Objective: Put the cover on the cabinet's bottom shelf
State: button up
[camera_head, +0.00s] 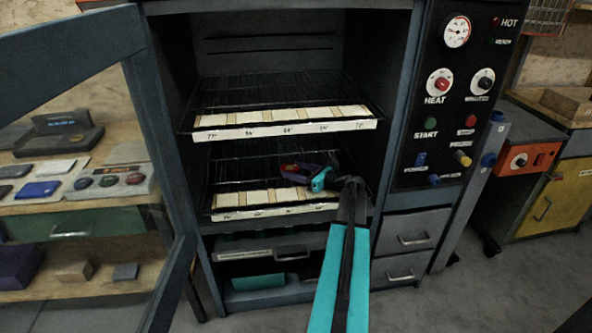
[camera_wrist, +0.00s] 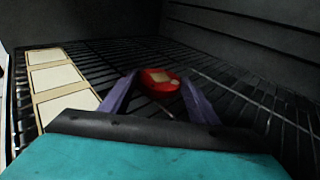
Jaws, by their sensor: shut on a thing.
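The cover is a small red round piece with a pale patch on top (camera_wrist: 160,76), held between the purple fingers of my gripper (camera_wrist: 158,84) in the wrist view. My gripper (camera_head: 293,168) reaches into the open cabinet (camera_head: 398,75), over the lower wire shelf (camera_head: 240,168). Only a small dark red part of the cover (camera_head: 288,166) shows in the head view. The bars of the shelf also show under and around the cover in the wrist view (camera_wrist: 215,72). I cannot tell whether the cover touches the bars.
The upper wire shelf (camera_head: 270,88) is close above my gripper, with a labelled front strip (camera_head: 285,126). The glass door (camera_head: 145,120) stands open at the left. Pale tiles (camera_wrist: 57,77) line the shelf front. The shelf is otherwise bare. A control panel (camera_head: 455,100) is at the right.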

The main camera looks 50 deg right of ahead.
jog(key=o, duration=1.2)
jog(key=shift+f, duration=0.15)
jog(key=shift+o, duration=0.2)
jog(key=shift+r, duration=0.7)
jog(key=s, duration=0.4)
jog(key=s+r, duration=0.1)
jog(key=s, duration=0.3)
jog(key=s+d, duration=0.1)
jog(key=s, duration=0.3)
jog(key=shift+r+p, duration=0.3)
jog(key=shift+r, duration=0.05)
jog(key=shift+w+a, duration=0.1)
